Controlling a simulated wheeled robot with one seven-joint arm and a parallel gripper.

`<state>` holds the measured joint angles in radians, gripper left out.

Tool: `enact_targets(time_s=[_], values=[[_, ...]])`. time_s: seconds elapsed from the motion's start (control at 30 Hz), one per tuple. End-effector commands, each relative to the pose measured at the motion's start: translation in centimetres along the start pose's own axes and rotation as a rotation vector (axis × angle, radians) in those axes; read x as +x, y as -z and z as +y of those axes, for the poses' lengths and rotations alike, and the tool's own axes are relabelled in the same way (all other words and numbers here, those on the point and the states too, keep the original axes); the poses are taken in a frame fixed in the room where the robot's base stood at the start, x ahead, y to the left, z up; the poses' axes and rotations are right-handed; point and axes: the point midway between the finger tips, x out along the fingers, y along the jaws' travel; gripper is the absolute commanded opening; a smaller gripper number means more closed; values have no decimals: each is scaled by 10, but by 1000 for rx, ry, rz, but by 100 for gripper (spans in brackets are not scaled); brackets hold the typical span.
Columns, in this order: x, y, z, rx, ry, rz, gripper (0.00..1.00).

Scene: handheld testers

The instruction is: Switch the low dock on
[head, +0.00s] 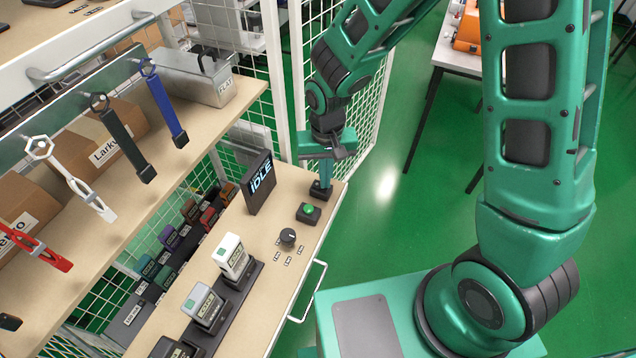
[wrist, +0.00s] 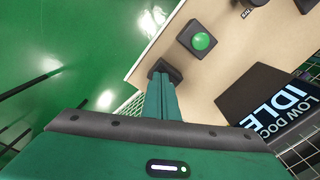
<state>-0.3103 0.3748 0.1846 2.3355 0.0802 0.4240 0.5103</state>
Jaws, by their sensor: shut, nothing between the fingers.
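The low dock's dark display (head: 260,182) stands on the wooden worktop and reads IDLE. In the wrist view the display (wrist: 272,100) shows "LOW DOC" and "IDLE", cut off at the edge. A green round button (head: 308,210) in a black square housing sits on the worktop near the display; it also shows in the wrist view (wrist: 202,41). My gripper (head: 321,190) is shut and empty, pointing down near the worktop's right corner, just beyond the button. Its closed fingertips (wrist: 163,70) appear beside the button, apart from it. Whether the tips touch the worktop, I cannot tell.
A black knob (head: 288,236) with small labels sits nearer me. Handheld testers, one white (head: 234,256) and one grey (head: 203,303), stand in a dark dock. An upper shelf (head: 188,150) with hanging straps is at left. A white handle (head: 309,291) projects from the front edge.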

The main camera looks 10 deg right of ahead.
Motion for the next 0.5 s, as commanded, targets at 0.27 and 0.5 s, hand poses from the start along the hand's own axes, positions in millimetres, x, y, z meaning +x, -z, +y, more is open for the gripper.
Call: enact_targets(time_s=[0.27,0.5], values=[[-12,0,0,0,0,1,0],[-28,0,0,0,1,1,0]])
